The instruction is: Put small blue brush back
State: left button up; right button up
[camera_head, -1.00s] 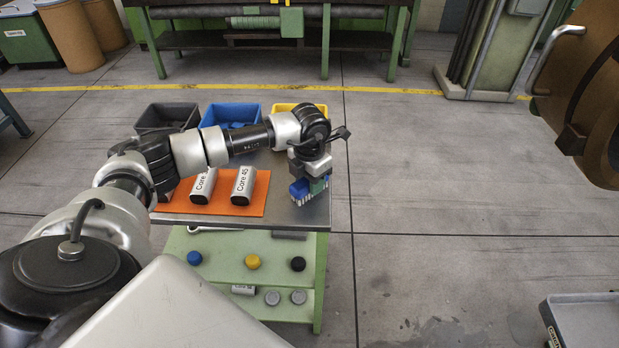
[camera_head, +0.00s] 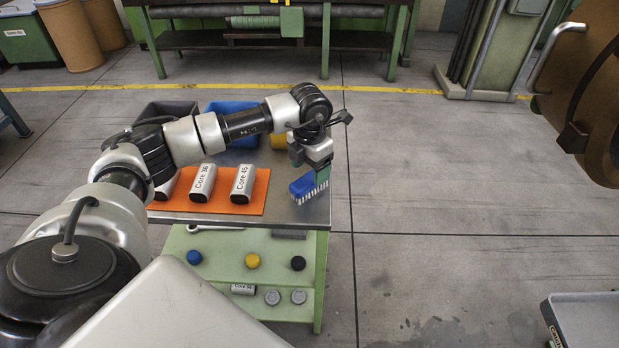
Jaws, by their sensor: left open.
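The small blue brush (camera_head: 301,186) with pale bristles sits at the right end of the metal table top (camera_head: 285,212). My left gripper (camera_head: 308,172) is open just above and behind the brush. One green-tipped finger shows at the brush's right end. Whether a finger touches the brush, I cannot tell. My right gripper is not in view.
An orange mat (camera_head: 256,198) with several grey cores, including Core 45 (camera_head: 243,182), lies left of the brush. Dark grey (camera_head: 165,108), blue (camera_head: 228,106) and yellow (camera_head: 279,141) bins stand behind, partly hidden by my left arm. The lower shelf (camera_head: 215,268) holds coloured caps.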

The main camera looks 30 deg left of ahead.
aim_at(310, 177)
pick_arm(q)
notch_tip(310, 177, up, 8)
jog(key=b, duration=0.1)
jog(key=shift+r, duration=0.15)
